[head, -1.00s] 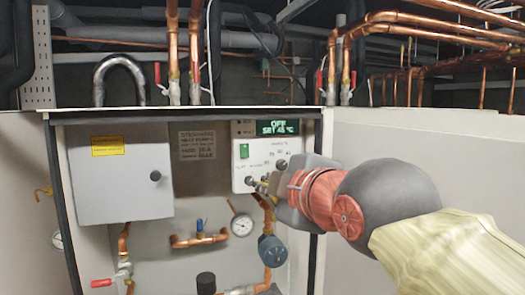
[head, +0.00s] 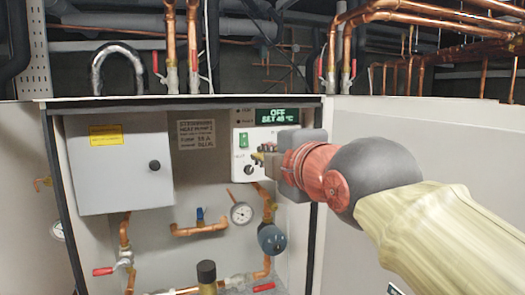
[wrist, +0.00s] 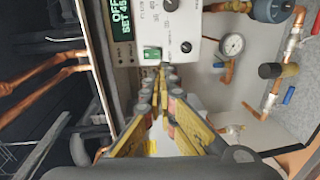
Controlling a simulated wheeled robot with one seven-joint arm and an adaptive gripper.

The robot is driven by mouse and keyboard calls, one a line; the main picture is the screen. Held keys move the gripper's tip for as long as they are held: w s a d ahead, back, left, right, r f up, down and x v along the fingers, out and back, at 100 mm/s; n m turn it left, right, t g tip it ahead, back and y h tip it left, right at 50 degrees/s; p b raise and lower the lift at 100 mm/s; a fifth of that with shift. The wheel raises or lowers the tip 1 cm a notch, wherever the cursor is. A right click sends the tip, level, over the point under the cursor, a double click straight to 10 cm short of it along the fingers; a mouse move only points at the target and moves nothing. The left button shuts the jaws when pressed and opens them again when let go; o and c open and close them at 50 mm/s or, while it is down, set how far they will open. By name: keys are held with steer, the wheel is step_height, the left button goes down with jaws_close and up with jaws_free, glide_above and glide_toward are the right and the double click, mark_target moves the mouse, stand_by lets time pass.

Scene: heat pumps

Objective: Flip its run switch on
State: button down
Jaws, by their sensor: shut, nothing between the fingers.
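The white control panel (head: 238,180) carries a dark display (head: 277,115) reading OFF and SET 45 °C. A small green switch (head: 243,140) sits on the panel below and left of the display. It also shows in the wrist view (wrist: 151,54), just ahead of the fingertips. My gripper (head: 259,156) is shut and empty, a little below and right of the green switch in the head view. In the wrist view its yellow fingers meet at the tips (wrist: 160,70). I cannot tell whether the tips touch the panel. My gripper hides part of the panel's right side.
A dark knob (head: 248,170) is below the switch. A grey box (head: 120,180) with a yellow label stands left. Gauges, copper pipes and a blue-grey pump (head: 271,238) lie below. The cabinet's side frame (head: 319,230) is right of the panel.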

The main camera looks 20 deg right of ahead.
mark_target(244, 147)
steer(key=w+p, duration=0.1)
steer(key=w, duration=0.2)
steer(key=w+f+p, duration=0.1)
steer(key=w, duration=0.3)
steer(key=w+p, duration=0.1)
steer(key=w, duration=0.3)
steer(key=shift+w+f, duration=0.15)
steer(key=shift+w, duration=0.3)
steer(key=shift+f, duration=0.1)
